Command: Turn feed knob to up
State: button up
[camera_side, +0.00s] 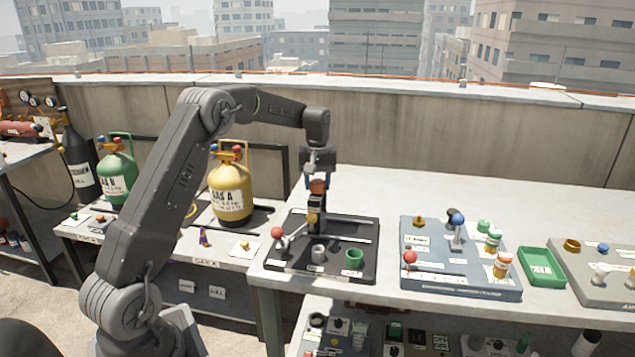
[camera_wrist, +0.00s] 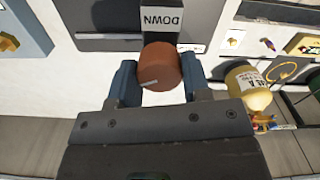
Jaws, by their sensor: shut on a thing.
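The feed knob appears to be the brown-orange round knob (camera_side: 318,186) at the top of a dark upright at the back of the black panel (camera_side: 365,262). It also shows in the wrist view (camera_wrist: 160,65), with a pale line near its lower left rim. My gripper (camera_side: 317,180) points down from above and is shut on this knob, with one blue finger on each side in the wrist view (camera_wrist: 159,80). A white label reading DOWN (camera_wrist: 162,18) shows upside down beyond the knob. No UP label is readable.
The black panel also carries a red-ball lever (camera_side: 278,233), a grey cup (camera_side: 319,253) and a green cup (camera_side: 354,258). A blue-grey panel (camera_side: 460,280) with levers and bottles stands to the right, then a green tray (camera_side: 541,266). A yellow gas cylinder (camera_side: 229,190) stands left.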

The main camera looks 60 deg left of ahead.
aim_at(317, 181)
jog(key=shift+n, duration=0.6)
jog(key=o, duration=0.9)
jog(key=shift+r, duration=0.15)
notch_tip(317, 181, up, 14)
jog(key=shift+f, duration=0.2)
